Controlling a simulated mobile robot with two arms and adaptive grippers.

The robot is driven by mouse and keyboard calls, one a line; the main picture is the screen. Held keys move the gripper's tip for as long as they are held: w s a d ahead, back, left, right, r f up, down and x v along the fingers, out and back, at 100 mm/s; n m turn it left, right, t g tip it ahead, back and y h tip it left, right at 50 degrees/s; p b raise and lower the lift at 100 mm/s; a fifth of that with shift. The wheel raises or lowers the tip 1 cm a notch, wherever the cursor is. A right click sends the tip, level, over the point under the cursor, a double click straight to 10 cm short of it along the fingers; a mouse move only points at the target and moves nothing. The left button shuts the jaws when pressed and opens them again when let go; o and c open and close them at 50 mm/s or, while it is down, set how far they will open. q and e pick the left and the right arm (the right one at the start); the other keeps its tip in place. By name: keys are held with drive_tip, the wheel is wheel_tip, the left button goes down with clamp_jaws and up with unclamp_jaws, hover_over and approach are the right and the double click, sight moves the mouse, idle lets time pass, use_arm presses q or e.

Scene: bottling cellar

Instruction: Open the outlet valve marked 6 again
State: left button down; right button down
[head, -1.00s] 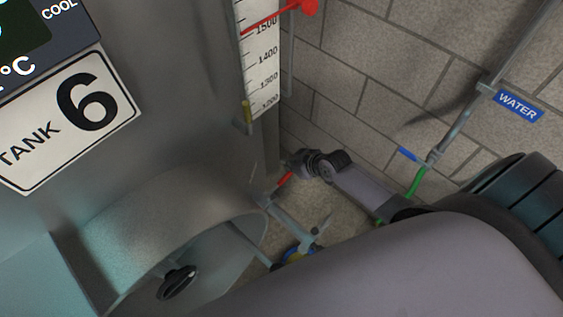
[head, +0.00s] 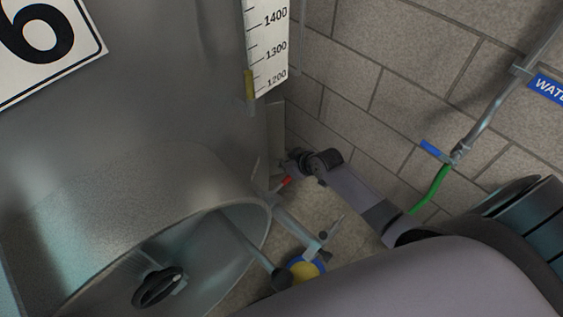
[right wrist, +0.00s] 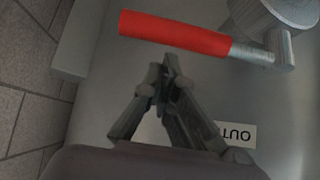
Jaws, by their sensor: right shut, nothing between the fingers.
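The outlet valve's red lever (right wrist: 175,34) lies across the top of the right wrist view, joined at its right end to a grey metal valve stem (right wrist: 265,56). In the head view the red lever (head: 285,182) shows small beside my right gripper (head: 287,167), low on the tank. My left gripper is not in view.
The steel tank (head: 150,95) with its 6 sign (head: 40,42) fills the left. A manway with a black knob (head: 158,287) is below. A level scale (head: 268,45) stands near the block wall (head: 410,75). A green hose (head: 430,188) hangs from the water pipe.

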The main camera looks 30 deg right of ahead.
drive_tip(key=shift+s+d, duration=0.3)
drive_tip(key=shift+s, duration=0.65)
